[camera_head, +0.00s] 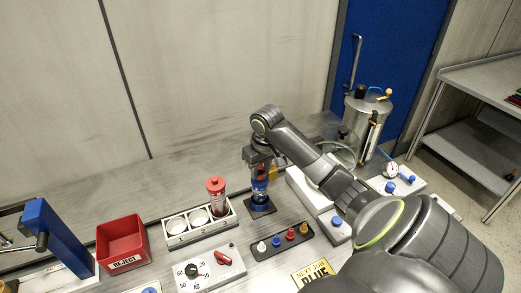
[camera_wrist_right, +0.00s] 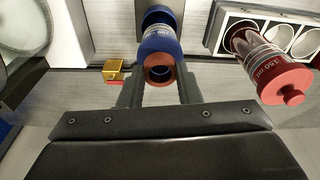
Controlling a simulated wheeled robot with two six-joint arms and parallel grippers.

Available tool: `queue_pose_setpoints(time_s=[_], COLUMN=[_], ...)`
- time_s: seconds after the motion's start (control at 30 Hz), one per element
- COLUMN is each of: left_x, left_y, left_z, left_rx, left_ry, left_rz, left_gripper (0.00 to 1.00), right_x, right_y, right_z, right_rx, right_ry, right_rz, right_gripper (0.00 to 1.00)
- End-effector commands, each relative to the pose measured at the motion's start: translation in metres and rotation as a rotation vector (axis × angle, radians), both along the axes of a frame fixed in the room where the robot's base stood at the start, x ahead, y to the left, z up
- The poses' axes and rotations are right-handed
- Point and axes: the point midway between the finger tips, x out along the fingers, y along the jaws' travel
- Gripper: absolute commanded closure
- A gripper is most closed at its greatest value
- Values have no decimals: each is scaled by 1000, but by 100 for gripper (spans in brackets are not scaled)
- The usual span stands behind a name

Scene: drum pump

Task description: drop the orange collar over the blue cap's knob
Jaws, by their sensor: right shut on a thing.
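My right gripper (camera_head: 262,168) points down over a clear cylinder with a blue cap, which stands upright on a dark square base (camera_head: 260,209). In the right wrist view, the gripper (camera_wrist_right: 159,88) is shut on the orange collar (camera_wrist_right: 158,77), a red-brown ring between its fingers. The blue cap (camera_wrist_right: 158,42) shows right behind the collar in line with it. The knob is largely hidden by the collar, and I cannot tell whether the collar touches it or is around it. My left gripper is not in view.
A white rack (camera_head: 190,232) holds a red-capped cylinder (camera_head: 216,195) close to the left. A dark strip with several coloured pegs (camera_head: 282,241) lies in front. A red reject bin (camera_head: 123,241) and a blue press (camera_head: 52,235) stand farther left. A metal drum (camera_head: 366,118) stands at the back right.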

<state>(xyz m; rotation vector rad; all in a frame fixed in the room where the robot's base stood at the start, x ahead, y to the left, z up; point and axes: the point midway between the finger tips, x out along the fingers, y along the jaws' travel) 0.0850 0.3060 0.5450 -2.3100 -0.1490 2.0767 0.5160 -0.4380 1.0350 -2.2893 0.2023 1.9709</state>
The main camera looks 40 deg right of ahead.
Motion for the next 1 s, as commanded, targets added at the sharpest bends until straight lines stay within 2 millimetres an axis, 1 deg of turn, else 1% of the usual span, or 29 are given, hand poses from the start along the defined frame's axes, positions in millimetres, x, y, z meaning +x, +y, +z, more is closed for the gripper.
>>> queue_pose_setpoints(time_s=[0.47,1.0], left_x=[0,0], left_y=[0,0], left_z=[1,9], left_rx=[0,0], left_ry=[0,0], left_rz=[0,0], left_gripper=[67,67], right_x=[0,0], right_y=[0,1], right_z=[-1,-6], right_rx=[0,0], right_ry=[0,0], right_rz=[0,0], right_gripper=[90,90])
